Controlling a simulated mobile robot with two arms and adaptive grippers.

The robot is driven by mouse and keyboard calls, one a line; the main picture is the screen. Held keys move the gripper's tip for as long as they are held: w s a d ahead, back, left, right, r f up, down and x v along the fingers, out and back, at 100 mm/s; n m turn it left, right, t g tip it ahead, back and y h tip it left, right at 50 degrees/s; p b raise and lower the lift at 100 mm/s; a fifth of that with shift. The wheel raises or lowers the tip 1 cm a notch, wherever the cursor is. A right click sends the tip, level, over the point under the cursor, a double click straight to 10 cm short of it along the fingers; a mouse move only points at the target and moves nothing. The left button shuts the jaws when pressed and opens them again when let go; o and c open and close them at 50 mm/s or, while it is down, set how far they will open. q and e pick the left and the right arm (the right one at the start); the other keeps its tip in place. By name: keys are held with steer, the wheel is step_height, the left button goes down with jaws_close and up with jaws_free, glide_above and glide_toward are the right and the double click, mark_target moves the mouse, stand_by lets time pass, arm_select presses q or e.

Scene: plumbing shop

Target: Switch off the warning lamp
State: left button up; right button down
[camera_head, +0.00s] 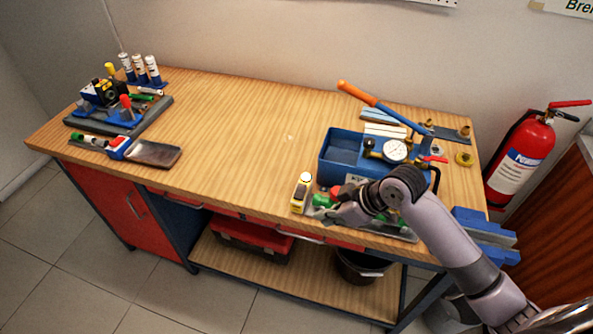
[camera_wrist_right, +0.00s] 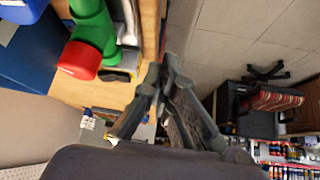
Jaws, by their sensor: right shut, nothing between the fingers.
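A small yellow and black upright device with a rounded pale top (camera_head: 302,190) stands at the bench's front edge, left of my right gripper. It may be the warning lamp; whether it is lit I cannot tell. My right gripper (camera_head: 335,215) is over the front edge of the bench, just right of this device, and partly hides things behind it. In the right wrist view the fingers (camera_wrist_right: 166,72) are together and empty. A green pipe piece with a red end (camera_wrist_right: 80,58) lies beside them, apart from the fingertips. My left gripper is not in view.
A blue test pump (camera_head: 345,152) with a gauge and an orange-handled lever (camera_head: 358,93) stands behind my right gripper. A blue vise (camera_head: 485,235) is at the right end. Tools (camera_head: 118,120) fill the left end. The middle of the wooden bench (camera_head: 240,130) is clear.

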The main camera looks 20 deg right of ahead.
steer(key=w+d+r+n+y, duration=0.1)
steer(key=w+d+r, duration=0.1)
steer(key=r, duration=0.4)
steer(key=w+d+r+n+t, duration=0.1)
steer(key=w+r, duration=0.3)
steer(key=r, duration=0.2)
steer(key=shift+w+d+y, duration=0.3)
steer(key=shift+d+y, duration=0.05)
steer(key=shift+y, duration=0.05)
steer(key=shift+f, duration=0.1)
steer(key=p, duration=0.3)
glide_above(306, 188)
steer(key=f, duration=0.6)
steer(key=shift+s, duration=0.3)
steer(key=f, duration=0.1)
steer(key=f+p, duration=0.1)
steer(key=f, duration=0.1)
steer(key=shift+w+a+f, duration=0.1)
steer(key=shift+w+f, duration=0.2)
steer(key=shift+f, duration=0.05)
steer(key=shift+f+p, duration=0.3)
steer(key=shift+f, duration=0.3)
